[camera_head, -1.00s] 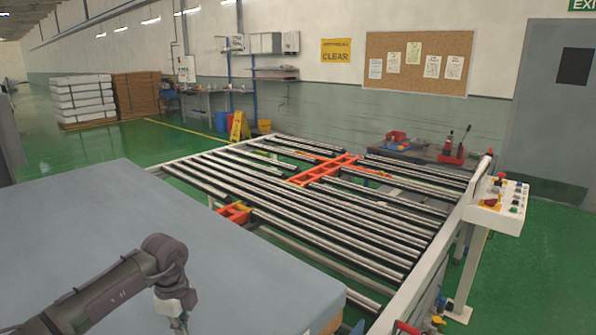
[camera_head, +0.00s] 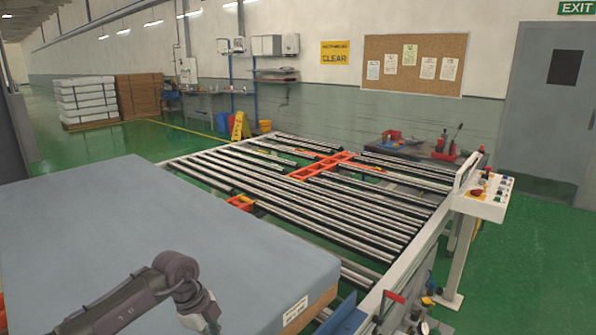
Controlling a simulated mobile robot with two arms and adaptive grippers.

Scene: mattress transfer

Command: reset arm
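My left arm comes in from the lower left, over the blue-grey mattress (camera_head: 130,230). My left gripper (camera_head: 208,322) is at the bottom edge of the head view, mostly cut off, so its fingers do not show clearly. The mattress lies flat at the left, with a white label (camera_head: 295,311) on its near right corner. My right gripper and arm are not in view.
A roller conveyor (camera_head: 320,200) with orange cross pieces (camera_head: 320,166) lies beyond and right of the mattress. A control panel (camera_head: 486,193) stands at its right. A yellow floor sign (camera_head: 239,127) and stacked white mattresses (camera_head: 84,99) are farther back. Green floor is free at right.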

